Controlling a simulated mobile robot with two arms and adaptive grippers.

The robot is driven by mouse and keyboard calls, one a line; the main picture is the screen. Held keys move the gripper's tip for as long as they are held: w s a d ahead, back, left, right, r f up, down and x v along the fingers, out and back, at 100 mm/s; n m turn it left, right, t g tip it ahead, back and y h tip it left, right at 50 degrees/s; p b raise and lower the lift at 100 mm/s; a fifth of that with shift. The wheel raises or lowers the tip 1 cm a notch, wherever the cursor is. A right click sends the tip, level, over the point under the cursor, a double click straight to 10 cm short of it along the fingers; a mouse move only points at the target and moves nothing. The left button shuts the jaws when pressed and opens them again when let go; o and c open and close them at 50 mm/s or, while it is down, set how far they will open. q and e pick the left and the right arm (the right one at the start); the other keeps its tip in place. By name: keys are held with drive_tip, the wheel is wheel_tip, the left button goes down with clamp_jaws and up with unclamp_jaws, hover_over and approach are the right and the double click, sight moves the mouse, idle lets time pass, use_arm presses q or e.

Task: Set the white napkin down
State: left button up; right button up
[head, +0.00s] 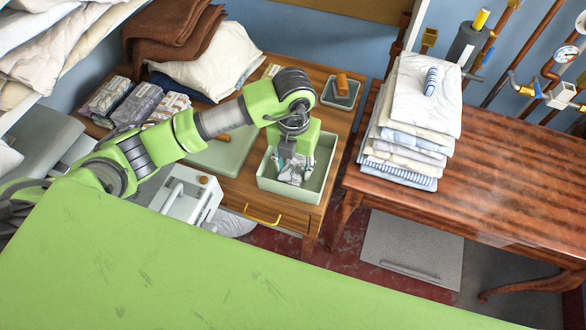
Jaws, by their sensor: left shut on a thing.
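My left arm reaches in from the left, and its gripper (287,152) points down over a pale green tray (318,187) on the wooden cabinet. The gripper is shut on the white napkin (295,172), a crumpled whitish-grey cloth that hangs below the fingers within the tray's outline. The fingertips are partly hidden, and I cannot tell whether the napkin touches the tray floor. My right gripper is not in view.
A tall stack of folded linen (408,140) stands on the reddish wooden table (500,180), whose right part is clear.

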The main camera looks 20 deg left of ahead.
use_arm(q)
wheel_tip(320, 180, down, 2)
drive_tip(key=shift+f, duration=0.45)
drive_tip(key=o, duration=1)
drive_tip(key=shift+c, duration=0.2)
drive_tip(key=shift+o, duration=0.3)
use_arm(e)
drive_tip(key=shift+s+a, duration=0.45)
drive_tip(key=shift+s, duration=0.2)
